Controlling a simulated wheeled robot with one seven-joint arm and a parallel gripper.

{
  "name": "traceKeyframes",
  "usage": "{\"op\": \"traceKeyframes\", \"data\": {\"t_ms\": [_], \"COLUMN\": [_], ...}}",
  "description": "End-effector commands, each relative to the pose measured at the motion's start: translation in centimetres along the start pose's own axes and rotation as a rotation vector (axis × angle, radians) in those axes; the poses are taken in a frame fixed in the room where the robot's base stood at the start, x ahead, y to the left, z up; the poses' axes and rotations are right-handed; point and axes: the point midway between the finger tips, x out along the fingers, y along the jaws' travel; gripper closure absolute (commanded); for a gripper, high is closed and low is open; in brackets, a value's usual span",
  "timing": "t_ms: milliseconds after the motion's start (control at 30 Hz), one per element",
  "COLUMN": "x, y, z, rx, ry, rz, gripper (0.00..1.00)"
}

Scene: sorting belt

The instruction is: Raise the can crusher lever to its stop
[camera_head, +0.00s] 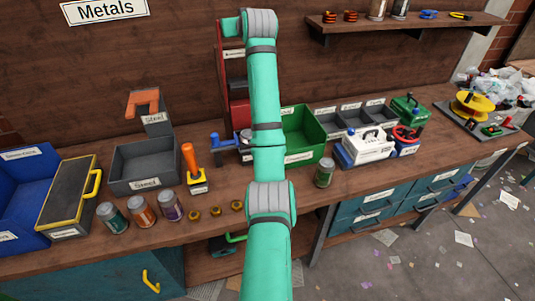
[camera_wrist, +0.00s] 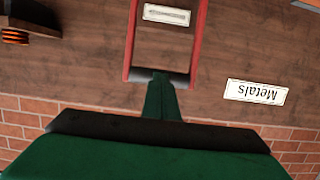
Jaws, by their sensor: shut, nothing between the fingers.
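The can crusher (camera_head: 223,75) is a tall red frame with a white label, standing at the back of the bench, partly hidden behind my arm. In the wrist view, two red bars (camera_wrist: 199,40) joined by a dark crosspiece look like its lever. The lever's angle is hard to tell. My gripper (camera_wrist: 161,78) is shut and empty, its green fingertips at the crosspiece; whether they touch it I cannot tell. In the head view my gripper (camera_head: 232,26) is high up by the crusher's top.
A grey bin (camera_head: 138,172), blue bin (camera_head: 22,190), several cans (camera_head: 143,218) and an orange-handled tool (camera_head: 190,160) stand left of the crusher. A green bin (camera_head: 302,130) and a white box (camera_head: 368,147) stand right. A shelf (camera_head: 420,17) hangs upper right.

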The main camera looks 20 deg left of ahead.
Motion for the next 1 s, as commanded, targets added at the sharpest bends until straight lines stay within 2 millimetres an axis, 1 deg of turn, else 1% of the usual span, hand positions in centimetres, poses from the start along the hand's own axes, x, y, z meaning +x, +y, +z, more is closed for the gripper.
{"op": "traceKeyframes", "data": {"t_ms": [267,367,467,1000], "x": [3.0,2.9,2.4,-2.3], "y": [-0.1,0.0,0.0,0.0], "z": [-1.0,-0.9,-0.9,-1.0], "rx": [0.0,0.0,0.0,0.0], "ry": [-0.002,0.0,0.001,0.002], "rz": [-0.001,0.0,0.0,0.0], "gripper": [1.0,1.0,1.0,1.0]}}
